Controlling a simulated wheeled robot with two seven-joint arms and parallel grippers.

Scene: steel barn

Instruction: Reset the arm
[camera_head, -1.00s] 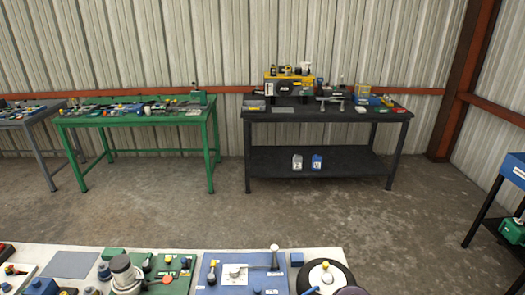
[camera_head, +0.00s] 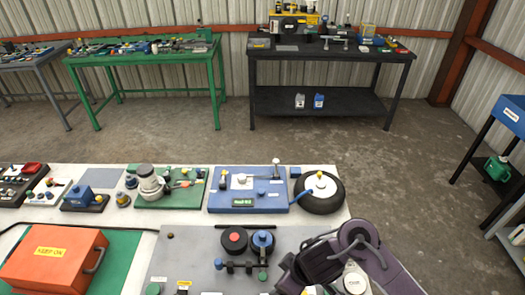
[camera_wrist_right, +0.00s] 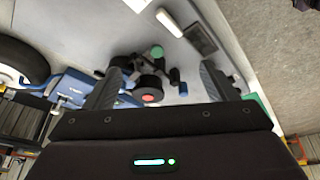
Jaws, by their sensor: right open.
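My right arm, with purple links, comes in from the lower right of the head view. Its dark gripper (camera_head: 290,276) is over the right part of a grey panel (camera_head: 200,246) on the near white table. In the right wrist view the gripper (camera_wrist_right: 162,78) has its two black fingers spread apart with nothing held between them. Beyond the fingers are a red-topped black knob (camera_wrist_right: 150,92) and a green knob (camera_wrist_right: 156,52) on the grey panel. In the head view a red-topped knob (camera_head: 234,239) and a blue-topped knob (camera_head: 263,241) stand left of the gripper. My left gripper is not in view.
An orange box (camera_head: 50,262) sits at the near left. A blue panel (camera_head: 272,188), a green panel (camera_head: 175,195) and a black wheel (camera_head: 322,204) line the table's far side. Green (camera_head: 145,60) and black (camera_head: 330,55) tables stand by the wall, with open floor between.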

